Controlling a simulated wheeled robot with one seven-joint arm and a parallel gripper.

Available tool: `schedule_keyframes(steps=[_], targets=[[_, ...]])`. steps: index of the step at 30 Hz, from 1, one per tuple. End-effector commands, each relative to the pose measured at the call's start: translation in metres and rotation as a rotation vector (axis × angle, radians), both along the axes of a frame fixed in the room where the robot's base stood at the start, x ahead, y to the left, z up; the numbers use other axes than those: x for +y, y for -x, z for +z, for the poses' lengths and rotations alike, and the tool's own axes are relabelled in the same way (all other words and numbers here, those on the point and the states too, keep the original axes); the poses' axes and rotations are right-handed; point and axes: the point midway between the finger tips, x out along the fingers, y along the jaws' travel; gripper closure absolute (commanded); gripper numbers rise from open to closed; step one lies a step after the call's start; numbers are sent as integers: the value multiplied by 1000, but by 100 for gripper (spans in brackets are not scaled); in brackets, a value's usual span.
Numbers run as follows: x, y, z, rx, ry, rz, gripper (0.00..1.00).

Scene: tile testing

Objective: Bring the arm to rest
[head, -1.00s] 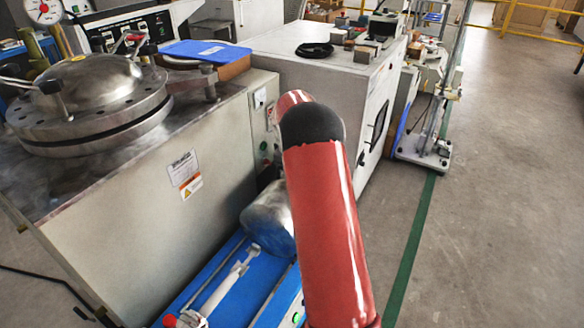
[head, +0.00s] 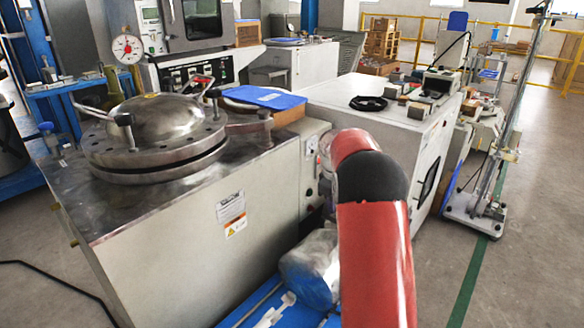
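My red arm (head: 376,265) with its black joint rises from the bottom of the head view, right of the middle. It bends at the black joint, and a short red link shows behind it, tilted toward the upper left. My gripper is not visible in the head view, so its state does not show. The arm appears in front of the grey metal cabinet and the white machine.
A steel pressure vessel (head: 152,128) sits on a grey cabinet (head: 190,235) at left. A white machine (head: 335,118) with loose items on top stands behind my arm. A metal cylinder (head: 312,268) lies low beside the arm. Open floor (head: 535,235) is at right.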

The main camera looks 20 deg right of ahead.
Motion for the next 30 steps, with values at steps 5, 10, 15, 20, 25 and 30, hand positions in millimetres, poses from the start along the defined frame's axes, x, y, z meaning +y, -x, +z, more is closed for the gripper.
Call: schedule_keyframes(steps=[5, 10, 15, 20, 25, 30], targets=[[8, 7, 13, -16, -5, -13, 64], [38, 39, 59, -75, -27, -74, 64], [76, 90, 105, -148, -64, -157, 64], [108, 145, 134, -211, -108, -233, 64], [138, 208, 150, -275, -159, -312, 64], [162, 271, 151, -333, -217, -389, 64]])
